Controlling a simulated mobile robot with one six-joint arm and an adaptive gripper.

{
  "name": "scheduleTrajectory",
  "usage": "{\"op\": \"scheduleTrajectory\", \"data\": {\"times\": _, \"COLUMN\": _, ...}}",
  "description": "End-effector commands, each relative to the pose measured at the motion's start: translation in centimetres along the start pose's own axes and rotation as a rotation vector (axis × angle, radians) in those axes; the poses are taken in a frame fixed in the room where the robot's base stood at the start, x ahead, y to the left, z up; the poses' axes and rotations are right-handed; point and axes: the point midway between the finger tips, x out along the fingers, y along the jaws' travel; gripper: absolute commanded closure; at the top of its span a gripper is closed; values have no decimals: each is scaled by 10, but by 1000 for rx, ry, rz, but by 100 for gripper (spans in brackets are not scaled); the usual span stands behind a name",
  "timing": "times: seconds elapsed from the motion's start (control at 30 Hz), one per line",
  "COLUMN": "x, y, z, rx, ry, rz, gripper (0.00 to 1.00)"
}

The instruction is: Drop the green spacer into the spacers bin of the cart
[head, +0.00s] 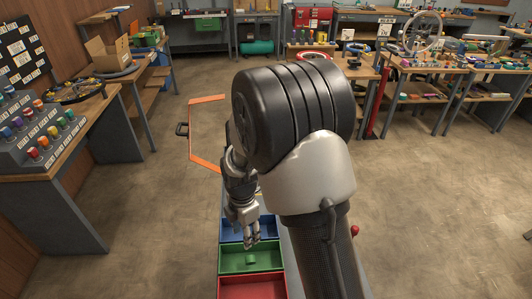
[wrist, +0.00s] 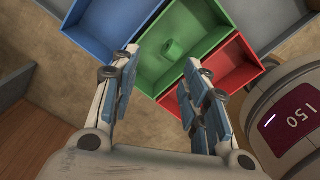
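The green spacer (wrist: 173,48), a small ring, is inside the green bin (wrist: 203,42) of the cart. It also shows in the head view (head: 251,260), in the middle of the green bin (head: 232,258). My gripper (wrist: 157,72) is open and empty above the bins, its two fingers apart and clear of the spacer. In the head view my gripper (head: 249,241) hangs over the blue and green bins. No bin label is readable.
A blue bin (wrist: 100,25) and a red bin (wrist: 225,70) flank the green one. A round device with a dark display (wrist: 295,118) is at the right of the wrist view. A workbench (head: 75,165) stands left. Open floor lies on both sides.

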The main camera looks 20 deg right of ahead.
Motion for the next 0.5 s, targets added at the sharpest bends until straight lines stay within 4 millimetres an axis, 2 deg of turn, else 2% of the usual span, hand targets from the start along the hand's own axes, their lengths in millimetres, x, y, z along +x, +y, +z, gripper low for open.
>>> {"op": "scheduleTrajectory", "data": {"times": 0.37, "x": 0, "y": 0, "z": 0, "rx": 0, "ry": 0, "rz": 0, "gripper": 50}}
{"op": "scheduleTrajectory", "data": {"times": 0.5, "x": -11, "y": 1, "z": 0, "rx": 0, "ry": -1, "rz": 2, "gripper": 50}}
